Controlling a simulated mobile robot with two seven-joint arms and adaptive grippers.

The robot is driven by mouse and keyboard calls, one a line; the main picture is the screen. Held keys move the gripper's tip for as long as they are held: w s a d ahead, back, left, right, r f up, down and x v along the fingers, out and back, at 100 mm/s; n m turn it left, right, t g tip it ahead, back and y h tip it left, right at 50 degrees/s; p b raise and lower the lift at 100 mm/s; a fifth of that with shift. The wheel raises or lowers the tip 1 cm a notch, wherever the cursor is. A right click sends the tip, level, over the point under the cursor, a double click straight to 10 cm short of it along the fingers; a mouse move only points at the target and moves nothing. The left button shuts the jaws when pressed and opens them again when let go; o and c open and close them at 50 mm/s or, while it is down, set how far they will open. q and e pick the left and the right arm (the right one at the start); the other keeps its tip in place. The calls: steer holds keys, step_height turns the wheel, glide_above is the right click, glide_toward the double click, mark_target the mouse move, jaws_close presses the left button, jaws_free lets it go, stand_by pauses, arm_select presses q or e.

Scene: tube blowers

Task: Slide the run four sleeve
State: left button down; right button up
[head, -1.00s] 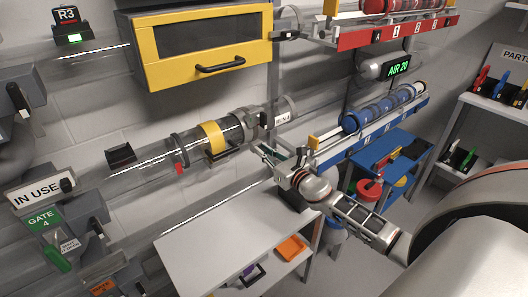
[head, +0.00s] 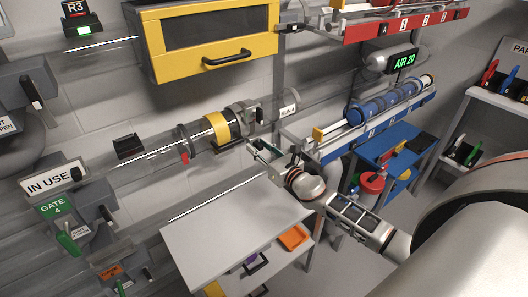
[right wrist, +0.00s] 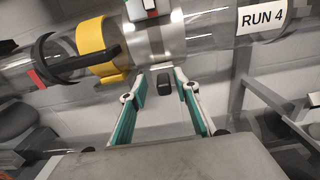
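The run four tube runs across the head view, with a "RUN 4" label (head: 288,108) at its right. A metal sleeve (head: 243,116) sits around it, beside a yellow band (head: 216,127). In the right wrist view the metal sleeve (right wrist: 158,42) is right of the yellow band (right wrist: 97,45). A small dark block (right wrist: 164,82) shows below the sleeve, between my fingers in that picture. My right gripper (head: 262,149) is open just below the tube; its green-lined fingers (right wrist: 165,97) stand apart on either side of the block. Contact cannot be told. My left gripper is out of view.
A black ring (head: 184,141) with a red mark is farther left on the tube. A yellow-framed cabinet (head: 205,45) hangs above. A blue tube rack (head: 375,122) is at the right, and a grey table (head: 225,225) stands below.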

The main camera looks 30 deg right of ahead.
steer(key=s, duration=1.1)
steer(key=shift+s+d, duration=0.4)
steer(key=s+a+f+m+g, duration=0.1)
steer(key=s+a+f+m, duration=0.3)
steer(key=m, duration=0.3)
steer(key=s+a+f+m+g, duration=0.2)
steer(key=s+a+f+m, duration=0.2)
steer(key=s+f+m, duration=0.2)
steer(key=s+a+f+m+g, duration=0.2)
steer(key=s+f+m, duration=0.3)
steer(key=m, duration=0.5)
steer(key=shift+a+f+p, duration=0.4)
steer(key=shift+a+f, duration=0.5)
steer(key=shift+f, duration=0.2)
steer(key=s+a+f+m+g+y, duration=0.1)
steer(key=s+a+f+m+g, duration=0.1)
steer(key=s+a+f+m, duration=0.2)
steer(key=s+a+m, duration=0.3)
steer(key=s+m, duration=0.1)
steer(key=m, duration=0.1)
steer(key=shift+a+m, duration=0.3)
steer(key=shift+a, duration=0.1)
steer(key=shift+f, duration=0.1)
steer(key=shift+w, duration=0.1)
